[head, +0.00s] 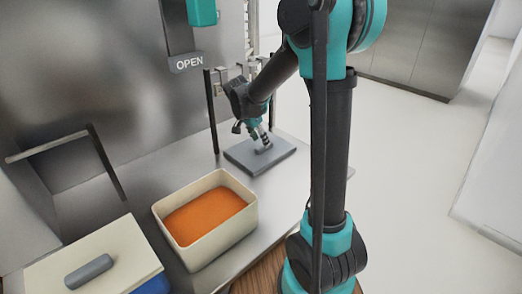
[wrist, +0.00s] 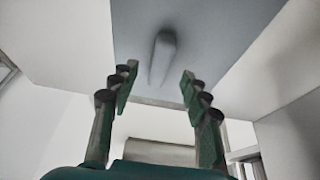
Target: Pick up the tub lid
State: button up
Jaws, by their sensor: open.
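A flat grey lid (head: 242,156) lies on the metal counter, beyond the open tub in the head view. In the wrist view the grey lid (wrist: 222,38) fills the upper middle, with a raised bar handle (wrist: 163,58) on it. My gripper (head: 263,143) is over the lid in the head view, pointing down. In the wrist view my gripper (wrist: 158,76) is open, with one finger to each side of the handle's near end. I cannot tell whether the fingers touch the lid. My gripper partly hides the handle in the head view.
A cream tub (head: 236,231) with orange contents stands open on the counter (head: 160,188). A cream lid (head: 125,246) with a grey handle sits on a blue container (head: 153,284) at lower left. Black uprights and a metal panel marked OPEN (head: 189,63) stand behind the lid.

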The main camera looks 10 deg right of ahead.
aim_at(261, 147)
jog(key=x, duration=0.4)
jog(key=shift+w+d+f, duration=0.15)
jog(key=shift+f, duration=0.05)
grip_shut()
